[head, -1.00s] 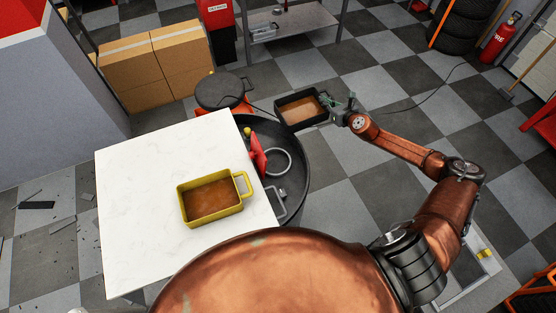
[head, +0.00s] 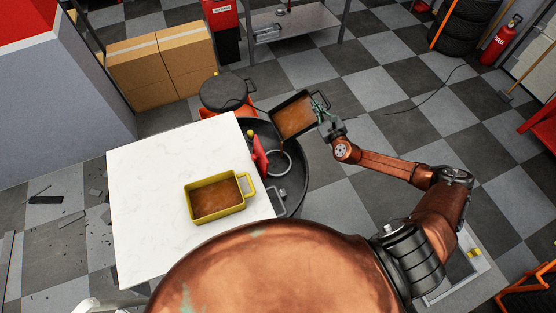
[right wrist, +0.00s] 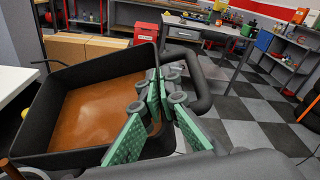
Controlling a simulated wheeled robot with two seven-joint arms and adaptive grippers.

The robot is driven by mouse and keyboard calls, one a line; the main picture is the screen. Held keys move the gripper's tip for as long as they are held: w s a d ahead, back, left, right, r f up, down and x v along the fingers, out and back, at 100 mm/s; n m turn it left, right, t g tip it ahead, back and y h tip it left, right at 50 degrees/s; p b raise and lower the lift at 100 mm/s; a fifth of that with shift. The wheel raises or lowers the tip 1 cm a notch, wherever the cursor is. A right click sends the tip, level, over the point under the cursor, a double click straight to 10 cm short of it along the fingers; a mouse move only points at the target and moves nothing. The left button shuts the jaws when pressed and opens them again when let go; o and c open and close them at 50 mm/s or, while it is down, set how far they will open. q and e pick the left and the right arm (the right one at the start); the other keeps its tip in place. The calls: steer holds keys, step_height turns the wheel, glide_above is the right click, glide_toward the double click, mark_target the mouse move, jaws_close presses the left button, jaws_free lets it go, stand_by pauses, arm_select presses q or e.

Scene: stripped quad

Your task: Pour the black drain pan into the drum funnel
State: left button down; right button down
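The black drain pan (head: 293,115) holds brown liquid and is tilted, its lower edge toward the wide black drum funnel (head: 297,190). A thin brown streak shows below that edge, over the funnel near its grey ring. My right gripper (head: 321,110) is shut on the pan's handle side. In the right wrist view the green-padded fingers (right wrist: 143,122) are at the handle of the pan (right wrist: 48,105), with liquid inside. My left gripper is not in view.
A yellow pan (head: 218,215) of brown liquid stands on the white table (head: 150,220), left of the funnel. A red object (head: 260,157) is at the funnel's left side. A dark-lidded can (head: 227,92) stands behind. Checkered floor to the right is mostly clear.

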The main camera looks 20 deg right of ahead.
steer(key=shift+s+a, duration=0.1)
steer(key=shift+s, duration=0.05)
steer(key=shift+r, duration=0.1)
steer(key=shift+a, duration=0.2)
steer(key=shift+s+a+r+n+t+p, duration=0.25)
steer(key=shift+s+a+n, duration=0.1)
steer(key=shift+a, duration=0.15)
steer(key=shift+s+a+r+n+t+p, duration=0.2)
steer(key=shift+s+a+n+t, duration=0.1)
steer(key=shift+a, duration=0.15)
stand_by(1.4)
steer(key=shift+s+a+r+n+t, duration=0.2)
steer(key=shift+s+a+n+t, duration=0.1)
steer(key=shift+a, duration=0.25)
steer(key=shift+s+a+r+n+t, duration=0.15)
steer(key=shift+s+a+n+t, duration=0.15)
steer(key=shift+a, duration=0.2)
stand_by(1.2)
steer(key=shift+s+a+r+n+t+h+p, duration=0.2)
steer(key=shift+s+a+r+n+t, duration=0.15)
steer(key=shift+a+r, duration=0.15)
steer(key=shift+s+a+r+n+t+h+p, duration=0.1)
steer(key=shift+s+a+r+n+t+p, duration=0.15)
steer(key=shift+a+r, duration=0.25)
stand_by(0.9)
steer(key=shift+s+a+n+t+b, duration=0.25)
steer(key=shift+s+a+n+b, duration=0.15)
steer(key=shift+s+a+n, duration=0.25)
stand_by(0.4)
